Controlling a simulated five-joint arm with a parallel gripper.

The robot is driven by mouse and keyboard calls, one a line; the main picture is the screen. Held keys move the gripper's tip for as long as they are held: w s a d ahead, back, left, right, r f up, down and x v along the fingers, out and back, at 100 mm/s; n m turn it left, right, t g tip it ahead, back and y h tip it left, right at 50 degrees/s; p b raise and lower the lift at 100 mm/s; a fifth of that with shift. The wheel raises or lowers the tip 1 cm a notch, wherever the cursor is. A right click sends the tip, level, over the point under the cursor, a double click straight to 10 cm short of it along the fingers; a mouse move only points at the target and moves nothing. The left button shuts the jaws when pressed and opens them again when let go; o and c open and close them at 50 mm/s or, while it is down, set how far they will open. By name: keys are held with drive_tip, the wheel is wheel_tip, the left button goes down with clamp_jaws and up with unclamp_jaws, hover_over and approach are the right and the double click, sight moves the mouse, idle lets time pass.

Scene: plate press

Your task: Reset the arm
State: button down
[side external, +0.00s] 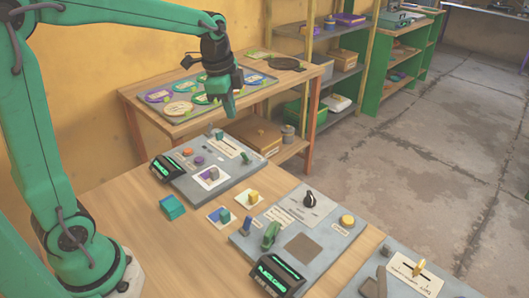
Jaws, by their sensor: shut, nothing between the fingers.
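My gripper (229,104) hangs at the upper middle of the side external view, pointing down. Its fingers are together and hold nothing. It is above the far grey panel (180,192) and in front of the wooden table with the tray, apart from both. My green arm comes in from the left, raised and bent over the work table.
The wooden work table (140,225) carries a teal block (172,207), small cards with blocks, a near panel (330,240) with a black knob (310,200) and yellow button (347,221). Behind stands a tray (165,119) of round plates. Shelves stand beyond; the floor at right is clear.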

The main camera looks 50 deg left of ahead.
drive_tip(key=s+d+n+t, duration=0.3)
drive_tip(key=s+n, duration=0.7)
drive_tip(key=s, duration=0.9)
drive_tip(key=shift+d+r+n, duration=0.4)
drive_tip(key=shift+d+r, duration=0.05)
drive_tip(key=shift+d, duration=0.2)
